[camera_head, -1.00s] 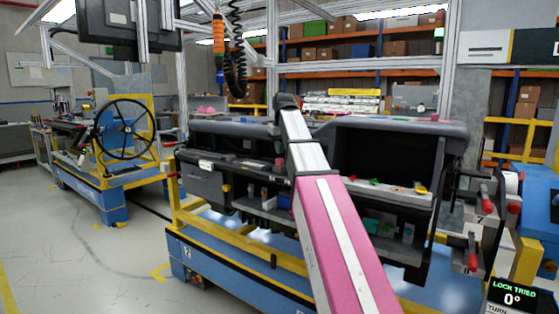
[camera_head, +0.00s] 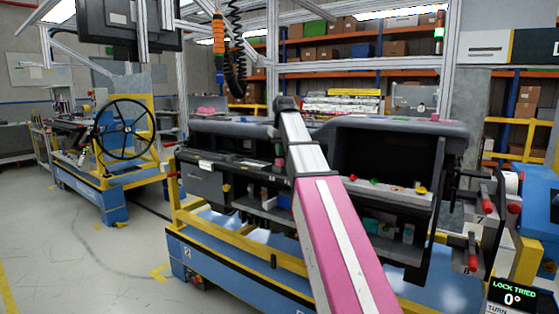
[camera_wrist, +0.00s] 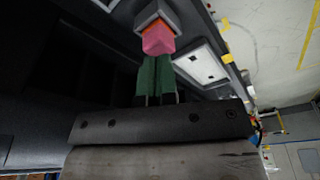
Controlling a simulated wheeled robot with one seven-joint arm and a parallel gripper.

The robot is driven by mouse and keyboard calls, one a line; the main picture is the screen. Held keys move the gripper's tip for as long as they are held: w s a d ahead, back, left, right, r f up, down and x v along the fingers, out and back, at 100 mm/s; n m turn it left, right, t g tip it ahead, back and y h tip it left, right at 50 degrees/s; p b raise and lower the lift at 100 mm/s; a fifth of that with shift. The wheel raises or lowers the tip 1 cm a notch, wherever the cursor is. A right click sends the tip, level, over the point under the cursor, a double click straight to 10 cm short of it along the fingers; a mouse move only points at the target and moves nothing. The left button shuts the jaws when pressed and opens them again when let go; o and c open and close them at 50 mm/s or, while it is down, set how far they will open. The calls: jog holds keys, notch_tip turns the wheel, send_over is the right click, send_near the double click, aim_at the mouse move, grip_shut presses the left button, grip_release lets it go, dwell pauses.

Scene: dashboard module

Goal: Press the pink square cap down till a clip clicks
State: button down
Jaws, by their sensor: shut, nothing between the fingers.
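The pink square cap (camera_wrist: 158,41) is at the top middle of the wrist view. An orange band shows along its far edge, against a grey square block (camera_wrist: 155,17). My gripper (camera_wrist: 155,58) has green fingers, shut together and empty. Their tips point at the cap and lie right at its near edge in the picture; I cannot tell whether they touch it. No clip can be made out. In the head view my arm reaches over the dark dashboard module (camera_head: 390,150), and my gripper is hidden behind it.
In the wrist view a pale panel (camera_wrist: 200,65) lies right of the fingers, and dark module walls lie left. In the head view red-ended handles (camera_head: 486,205) stick out at the module's right. A blue and yellow stand carries the module. Floor at left is clear.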

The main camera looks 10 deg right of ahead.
jog(key=shift+f, duration=0.85)
dwell(0.6)
dwell(0.4)
jog(key=shift+r, duration=4.05)
